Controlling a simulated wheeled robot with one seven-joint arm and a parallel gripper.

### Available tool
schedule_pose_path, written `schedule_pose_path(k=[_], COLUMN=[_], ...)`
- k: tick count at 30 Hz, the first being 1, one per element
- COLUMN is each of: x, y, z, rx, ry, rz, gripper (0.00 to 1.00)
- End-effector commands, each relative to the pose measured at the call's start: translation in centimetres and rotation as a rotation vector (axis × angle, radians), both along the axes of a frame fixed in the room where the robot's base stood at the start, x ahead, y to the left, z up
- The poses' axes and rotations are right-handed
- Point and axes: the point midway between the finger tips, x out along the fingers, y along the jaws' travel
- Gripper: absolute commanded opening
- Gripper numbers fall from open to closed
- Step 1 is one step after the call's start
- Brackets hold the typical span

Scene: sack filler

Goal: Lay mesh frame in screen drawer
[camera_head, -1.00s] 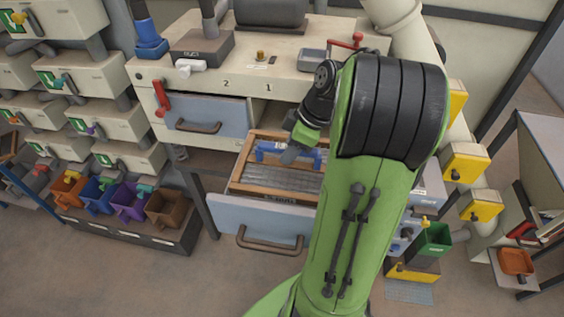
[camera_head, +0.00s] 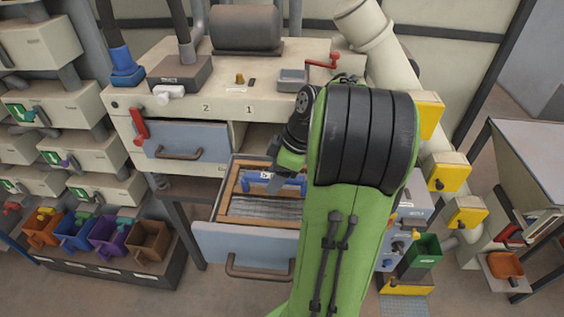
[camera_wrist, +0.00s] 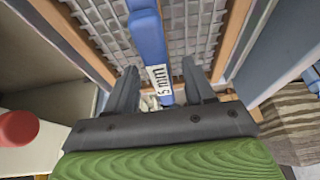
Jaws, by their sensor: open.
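The mesh frame is a wooden frame (camera_head: 229,190) around grey mesh, with a blue handle (camera_head: 257,182) across it. It lies inside the open screen drawer (camera_head: 243,247), seemingly flat. My gripper (camera_head: 272,181) is over the frame at the handle. In the wrist view, my gripper (camera_wrist: 160,78) is open, with one finger on each side of the blue handle (camera_wrist: 149,38), which carries a white "5 mm" label (camera_wrist: 160,79). The grey mesh (camera_wrist: 188,30) shows on both sides of it. My arm hides the right part of the drawer and frame in the head view.
A shut drawer (camera_head: 187,141) marked 2 sits left of the open one, with a red lever (camera_head: 139,124) beside it. The bench top (camera_head: 224,88) is above. Coloured bins (camera_head: 108,234) stand at lower left, yellow boxes (camera_head: 448,172) at right. Floor in front is clear.

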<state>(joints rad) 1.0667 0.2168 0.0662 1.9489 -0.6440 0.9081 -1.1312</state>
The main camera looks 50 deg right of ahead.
Motion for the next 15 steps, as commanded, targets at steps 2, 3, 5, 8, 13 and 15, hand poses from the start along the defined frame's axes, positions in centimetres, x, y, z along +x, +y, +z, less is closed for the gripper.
schedule_pose_path(k=[2,3,5,8,13,15], x=[-0.6,-0.9,-1.5,-2.3,-3.2,-3.4], y=[-0.6,-0.8,-1.3,-1.9,-2.5,-2.6], z=[2.1,3.2,4.9,7.5,10.1,10.4], rx=[-0.006,-0.006,-0.006,-0.004,-0.003,-0.002], ry=[-0.002,-0.002,-0.002,-0.001,-0.001,0.001], rz=[-0.004,-0.005,-0.005,-0.004,-0.002,0.0], gripper=[0.53,0.53,0.53,0.53,0.53,0.53])
